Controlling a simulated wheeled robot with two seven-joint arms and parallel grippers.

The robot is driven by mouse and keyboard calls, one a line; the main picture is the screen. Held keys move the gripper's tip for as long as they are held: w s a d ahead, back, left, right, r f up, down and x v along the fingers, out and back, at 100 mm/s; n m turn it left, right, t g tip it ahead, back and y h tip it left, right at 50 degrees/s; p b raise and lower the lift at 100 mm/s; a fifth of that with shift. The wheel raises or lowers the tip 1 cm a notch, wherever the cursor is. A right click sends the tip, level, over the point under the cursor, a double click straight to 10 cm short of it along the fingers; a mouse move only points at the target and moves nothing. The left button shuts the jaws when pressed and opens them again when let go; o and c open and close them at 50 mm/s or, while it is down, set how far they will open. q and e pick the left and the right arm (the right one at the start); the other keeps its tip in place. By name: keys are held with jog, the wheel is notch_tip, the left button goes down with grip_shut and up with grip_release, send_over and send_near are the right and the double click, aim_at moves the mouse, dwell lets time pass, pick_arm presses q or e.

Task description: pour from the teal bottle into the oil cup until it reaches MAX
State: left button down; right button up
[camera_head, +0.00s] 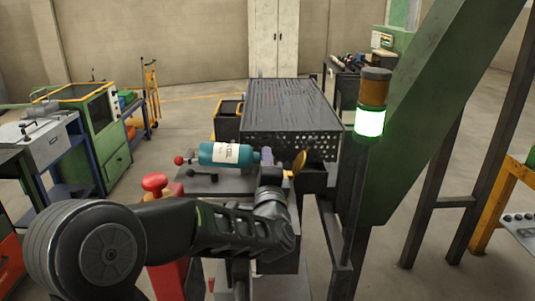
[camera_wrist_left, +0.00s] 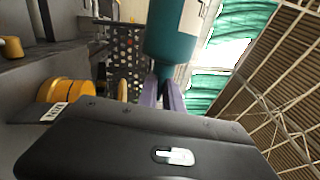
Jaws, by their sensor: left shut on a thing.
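The teal bottle (camera_head: 228,154) with a white label is on its side, its narrow end to the right, above the dark bench in the head view. In the left wrist view the bottle (camera_wrist_left: 173,38) tapers to a neck between the purple fingers. My left gripper (camera_head: 267,156) is shut on that end; its fingertips also show in the left wrist view (camera_wrist_left: 163,94). A brass disc (camera_head: 300,160) stands just right of the gripper. In the wrist view a brass cylinder (camera_wrist_left: 66,91), perhaps the oil cup, sits beside a small label plate. No MAX mark or oil level is readable.
A red-knobbed lever (camera_head: 180,160) stands left of the bottle. A perforated dark metal table (camera_head: 290,108) is behind. A lit signal lamp (camera_head: 370,122) on a post and a green beam (camera_head: 430,110) crowd the right.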

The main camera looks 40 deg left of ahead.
pick_arm(q)
jog(key=shift+r, duration=0.1)
jog(key=shift+r+m+p, duration=0.2)
jog(key=shift+m+p, duration=0.45)
jog(key=shift+m, duration=0.45)
jog(key=shift+d+r+m+t+p, duration=0.1)
jog(key=shift+m+t+p, duration=0.2)
jog(key=shift+m+p, duration=0.4)
dwell(3.4)
